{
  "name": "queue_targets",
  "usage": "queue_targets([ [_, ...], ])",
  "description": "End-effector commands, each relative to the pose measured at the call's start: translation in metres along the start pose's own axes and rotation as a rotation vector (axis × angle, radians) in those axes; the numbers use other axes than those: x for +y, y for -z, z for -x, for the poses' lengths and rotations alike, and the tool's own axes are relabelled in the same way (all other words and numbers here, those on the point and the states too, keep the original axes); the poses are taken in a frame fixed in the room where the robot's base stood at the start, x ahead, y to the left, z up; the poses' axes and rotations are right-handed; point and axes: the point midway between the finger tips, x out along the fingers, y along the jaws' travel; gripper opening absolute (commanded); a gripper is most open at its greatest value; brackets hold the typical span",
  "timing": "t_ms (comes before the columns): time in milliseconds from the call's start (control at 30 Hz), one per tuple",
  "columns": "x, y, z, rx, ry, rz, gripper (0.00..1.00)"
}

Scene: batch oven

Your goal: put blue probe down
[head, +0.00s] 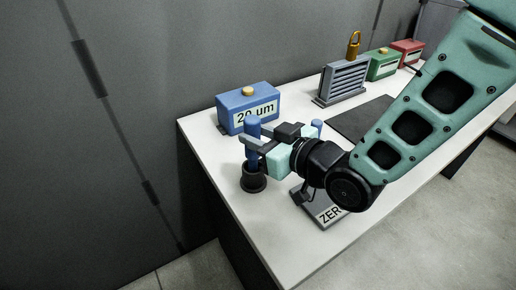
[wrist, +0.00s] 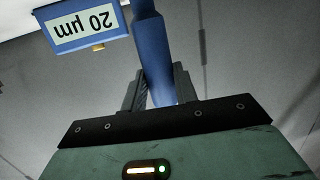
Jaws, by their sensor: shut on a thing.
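The blue probe (head: 253,130) stands about upright near the left end of the white table, and it also shows in the wrist view (wrist: 152,50). My gripper (head: 253,143) is shut on its shaft; the two dark fingers also show in the wrist view (wrist: 157,92). The probe's lower end meets a round black holder (head: 254,183) on the table. I cannot tell whether it rests fully in the holder or hangs just inside its rim.
A blue box (head: 233,122) labelled 20 µm stands just behind the probe. A grey plate (head: 326,218) marked ZER, partly hidden, lies below my wrist. A small blue top (head: 317,124) shows behind my gripper. A grey finned block (head: 342,84), green box (head: 383,69) and red box (head: 411,52) stand farther back.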

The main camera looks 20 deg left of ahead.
Motion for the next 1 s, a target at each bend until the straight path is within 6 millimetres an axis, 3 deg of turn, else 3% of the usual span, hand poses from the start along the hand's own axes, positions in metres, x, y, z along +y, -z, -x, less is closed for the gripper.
queue_targets([
  [267, 0.0, -0.034, -0.007, -0.002, 0.0, -0.001, 0.0],
  [700, 0.0, -0.041, -0.008, 0.0, 0.0, 0.0, 0.0],
  [733, 0.0, -0.041, -0.008, -0.001, 0.0, 0.0, 0.32],
  [800, 0.0, -0.04, -0.008, -0.001, 0.0, 0.0, 0.51],
  [1000, 0.0, -0.04, -0.008, -0.001, 0.0, 0.0, 0.51],
])
